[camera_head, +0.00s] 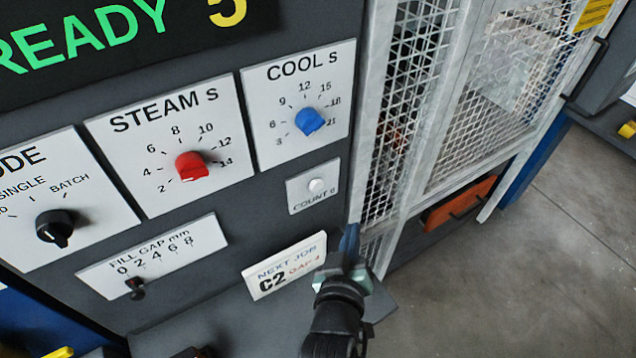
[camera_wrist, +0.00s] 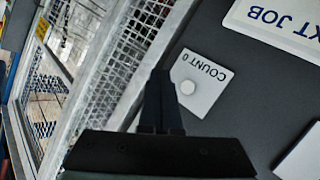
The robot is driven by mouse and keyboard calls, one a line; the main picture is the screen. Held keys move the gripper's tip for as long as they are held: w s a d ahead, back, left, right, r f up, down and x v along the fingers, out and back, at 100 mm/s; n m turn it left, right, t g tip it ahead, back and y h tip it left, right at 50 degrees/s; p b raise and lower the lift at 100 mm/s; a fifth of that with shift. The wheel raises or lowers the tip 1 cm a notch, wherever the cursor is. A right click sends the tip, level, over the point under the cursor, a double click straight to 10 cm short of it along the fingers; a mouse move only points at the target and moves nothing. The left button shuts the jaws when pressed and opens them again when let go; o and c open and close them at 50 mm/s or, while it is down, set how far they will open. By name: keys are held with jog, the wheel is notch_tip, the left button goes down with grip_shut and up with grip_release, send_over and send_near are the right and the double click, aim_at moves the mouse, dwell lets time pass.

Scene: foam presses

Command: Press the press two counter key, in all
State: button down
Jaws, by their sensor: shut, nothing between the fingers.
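The counter key is a small round white button (camera_head: 316,186) on a pale plate marked "COUNT 0" (camera_head: 312,205), below the COOL dial on the dark panel. In the wrist view the key (camera_wrist: 187,87) sits on its plate (camera_wrist: 208,92), just right of my fingertips. My gripper (camera_head: 350,240) is shut and empty, below and right of the key in the head view. In the wrist view my gripper (camera_wrist: 160,75) points toward the panel, its closed fingers overlapping the plate's left edge. I see no contact with the key. No press number shows.
A "NEXT JOB C2" card (camera_head: 285,265) lies below the key. The blue COOL dial (camera_head: 309,121), red STEAM dial (camera_head: 191,166), black mode knob (camera_head: 54,229) and FILL GAP slider (camera_head: 135,287) are on the panel. A mesh guard (camera_head: 405,110) stands right of it. Floor at right is clear.

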aim_at(323, 185)
jog(key=w+a+b, duration=0.4)
jog(key=w+a, duration=0.1)
jog(key=w, duration=0.2)
jog(key=shift+a, duration=0.15)
jog(key=shift+w, duration=0.2)
dwell(1.9)
jog(key=shift+w+a+b, duration=0.2)
jog(key=shift+w+b, duration=0.05)
jog(key=shift+b, duration=0.1)
jog(key=shift+w+a, duration=0.3)
jog(key=shift+w, duration=0.05)
dwell(0.6)
jog(key=shift+r, duration=0.1)
jog(key=shift+s+d, duration=0.55)
jog(key=shift+s, duration=0.15)
